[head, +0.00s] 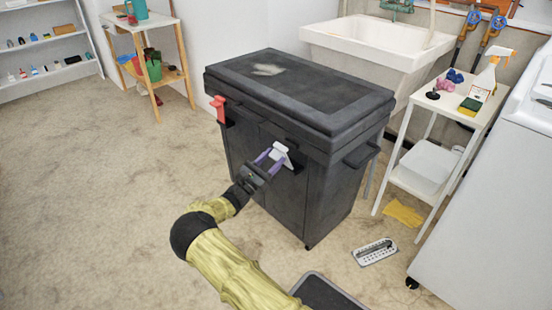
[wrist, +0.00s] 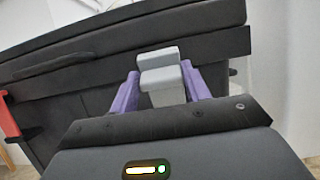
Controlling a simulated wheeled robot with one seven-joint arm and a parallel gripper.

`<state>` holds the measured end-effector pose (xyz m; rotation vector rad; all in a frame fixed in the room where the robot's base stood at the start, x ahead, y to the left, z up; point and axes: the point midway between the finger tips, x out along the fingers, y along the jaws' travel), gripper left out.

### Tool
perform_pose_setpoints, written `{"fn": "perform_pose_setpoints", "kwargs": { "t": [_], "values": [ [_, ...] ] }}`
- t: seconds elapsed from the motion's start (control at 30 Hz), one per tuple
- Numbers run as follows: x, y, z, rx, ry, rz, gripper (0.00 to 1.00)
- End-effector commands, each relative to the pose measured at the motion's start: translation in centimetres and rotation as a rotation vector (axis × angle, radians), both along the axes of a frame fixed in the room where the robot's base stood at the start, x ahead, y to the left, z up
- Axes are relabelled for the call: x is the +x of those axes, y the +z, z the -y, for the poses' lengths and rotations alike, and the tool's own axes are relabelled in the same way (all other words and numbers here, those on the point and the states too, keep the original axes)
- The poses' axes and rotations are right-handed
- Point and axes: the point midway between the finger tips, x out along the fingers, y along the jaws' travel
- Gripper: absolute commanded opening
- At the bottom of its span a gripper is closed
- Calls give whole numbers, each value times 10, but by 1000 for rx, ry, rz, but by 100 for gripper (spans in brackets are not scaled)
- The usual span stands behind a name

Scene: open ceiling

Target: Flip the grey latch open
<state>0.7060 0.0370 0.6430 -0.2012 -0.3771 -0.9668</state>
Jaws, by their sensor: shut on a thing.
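The grey latch (head: 281,154) sits on the front of a black lidded bin (head: 320,180), just under the lid's rim and right of the middle. In the wrist view the grey latch (wrist: 161,80) is a pale block with an upper and a lower part. My gripper (head: 269,158) reaches it from the front, and its purple fingers are shut on it. In the wrist view my gripper (wrist: 160,92) has one finger on each side of the latch. A red latch (head: 218,107) is on the same front, further left. It also shows at the left edge of the wrist view (wrist: 8,117). The lid is down.
A white side table (head: 428,150) with a spray bottle (head: 486,75) stands right of the bin, below a white sink (head: 375,40). A yellow cloth (head: 403,213) and a power strip (head: 375,251) lie on the floor. Open floor (head: 90,200) is at the left.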

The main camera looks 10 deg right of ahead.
Motion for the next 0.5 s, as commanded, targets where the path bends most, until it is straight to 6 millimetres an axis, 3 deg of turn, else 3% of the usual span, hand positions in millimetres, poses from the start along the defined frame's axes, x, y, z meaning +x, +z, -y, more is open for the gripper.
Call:
{"fn": "perform_pose_setpoints", "kwargs": {
  "t": [0.13,0.5],
  "values": [
    [-4,-14,-8,-82,5,51,6],
    [-8,-20,-13,-175,2,116,6]
  ]
}}
